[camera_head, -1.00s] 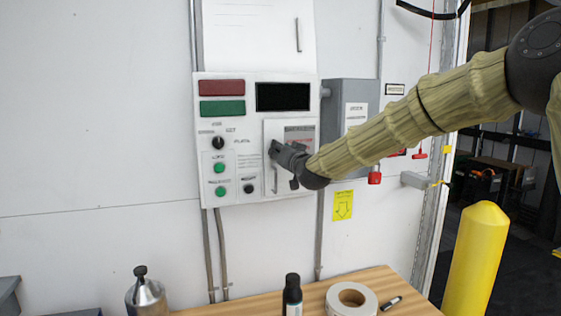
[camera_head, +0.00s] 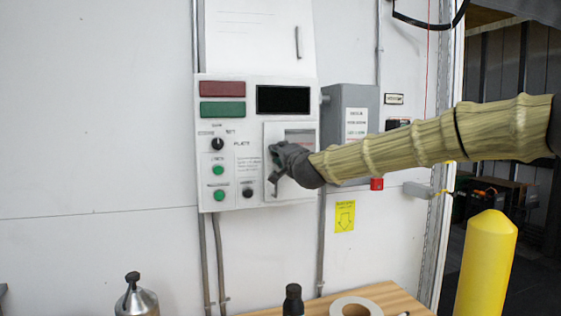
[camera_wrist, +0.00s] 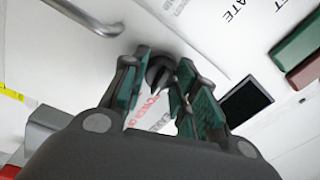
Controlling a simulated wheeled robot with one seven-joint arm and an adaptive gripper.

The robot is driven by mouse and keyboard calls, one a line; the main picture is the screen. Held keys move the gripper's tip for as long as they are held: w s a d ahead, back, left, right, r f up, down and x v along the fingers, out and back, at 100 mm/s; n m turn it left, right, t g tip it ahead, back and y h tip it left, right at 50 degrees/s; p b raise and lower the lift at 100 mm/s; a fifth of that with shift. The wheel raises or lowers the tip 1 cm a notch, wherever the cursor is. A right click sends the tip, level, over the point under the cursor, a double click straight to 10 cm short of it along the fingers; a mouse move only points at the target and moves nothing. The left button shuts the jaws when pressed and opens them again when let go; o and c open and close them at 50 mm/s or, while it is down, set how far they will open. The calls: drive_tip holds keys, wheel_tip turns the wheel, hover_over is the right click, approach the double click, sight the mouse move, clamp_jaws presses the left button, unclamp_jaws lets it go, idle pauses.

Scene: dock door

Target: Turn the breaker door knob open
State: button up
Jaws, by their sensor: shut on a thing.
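The breaker door (camera_head: 268,190) is a small white panel at the lower right of the white control box (camera_head: 223,167). Its dark round knob (camera_wrist: 161,71) shows between my fingers in the wrist view. My gripper (camera_head: 275,165) is at the door in the head view, and it also shows in the wrist view (camera_wrist: 163,88) with its green-padded fingers shut on the knob on both sides. In the head view the gripper hides the knob. The door looks flush with the box; I cannot tell whether it is ajar.
The box carries red (camera_head: 222,89) and green (camera_head: 222,109) plates, a black display (camera_head: 283,99) and several buttons. A grey box (camera_head: 350,112) hangs to its right. Below stands a wooden table (camera_head: 395,297) with a tape roll (camera_head: 356,307). A yellow bollard (camera_head: 486,265) stands at right.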

drive_tip(key=shift+m+b, duration=0.45)
drive_tip(key=shift+m, duration=0.35)
drive_tip(key=o, duration=1)
drive_tip(key=shift+o, duration=0.2)
drive_tip(key=v, duration=1.2)
drive_tip(key=shift+f, duration=0.1)
